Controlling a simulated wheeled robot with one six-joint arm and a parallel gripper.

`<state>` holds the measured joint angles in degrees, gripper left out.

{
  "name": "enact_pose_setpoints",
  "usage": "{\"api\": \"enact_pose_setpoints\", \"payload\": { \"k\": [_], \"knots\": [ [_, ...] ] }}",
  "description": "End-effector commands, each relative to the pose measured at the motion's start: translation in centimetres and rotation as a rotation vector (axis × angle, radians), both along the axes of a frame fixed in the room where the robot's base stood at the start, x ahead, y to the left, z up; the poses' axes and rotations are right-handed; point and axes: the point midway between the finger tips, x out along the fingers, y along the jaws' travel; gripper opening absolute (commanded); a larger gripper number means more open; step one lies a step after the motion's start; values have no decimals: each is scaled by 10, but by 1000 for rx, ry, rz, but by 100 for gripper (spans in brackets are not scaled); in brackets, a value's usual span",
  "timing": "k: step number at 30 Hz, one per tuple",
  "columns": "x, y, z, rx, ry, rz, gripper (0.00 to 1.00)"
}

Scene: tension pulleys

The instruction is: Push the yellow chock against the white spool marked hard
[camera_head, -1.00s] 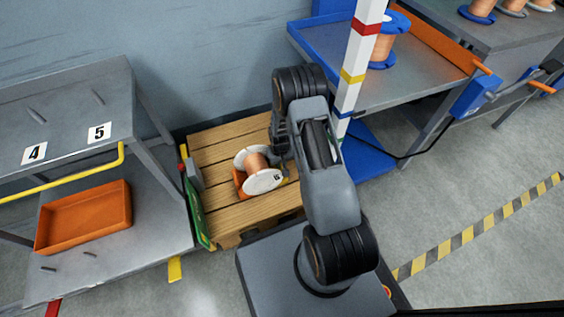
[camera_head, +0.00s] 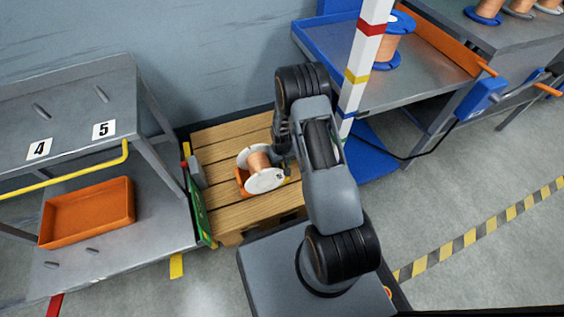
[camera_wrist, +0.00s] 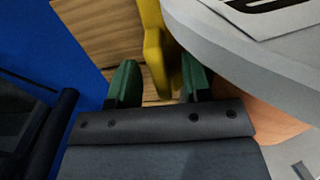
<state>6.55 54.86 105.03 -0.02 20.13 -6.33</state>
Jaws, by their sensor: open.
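The white spool (camera_head: 264,181) wound with copper lies on its side on a wooden pallet (camera_head: 230,215). In the wrist view its white flange (camera_wrist: 235,55) fills the upper right, with part of a printed label; the full marking cannot be read. The yellow chock (camera_wrist: 155,45) stands beside the flange in the wrist view, its lower end between my gripper's green fingers. Only a small yellow bit shows in the head view. My gripper (camera_wrist: 160,83) is open, with its right finger close to both chock and flange. Whether they touch cannot be told.
A striped post (camera_head: 357,75) rises right of the pallet, beside a blue base and a bench with a large copper spool (camera_head: 390,45). A grey shelf with an orange tray (camera_head: 88,212) stands left. An orange piece (camera_head: 241,180) sits at the spool's left.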

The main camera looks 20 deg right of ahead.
Motion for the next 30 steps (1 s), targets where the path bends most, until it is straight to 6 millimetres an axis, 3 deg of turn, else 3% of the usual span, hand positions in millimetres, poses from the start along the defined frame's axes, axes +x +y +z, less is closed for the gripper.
{"api": "enact_pose_setpoints", "payload": {
  "k": [18, 24, 30],
  "knots": [
    [0, 0, 112, 0, -1, 0, 44],
    [0, 0, 131, 0, -1, 0, 44],
    [0, 0, 136, 0, 0, 0, 44]
  ]
}}
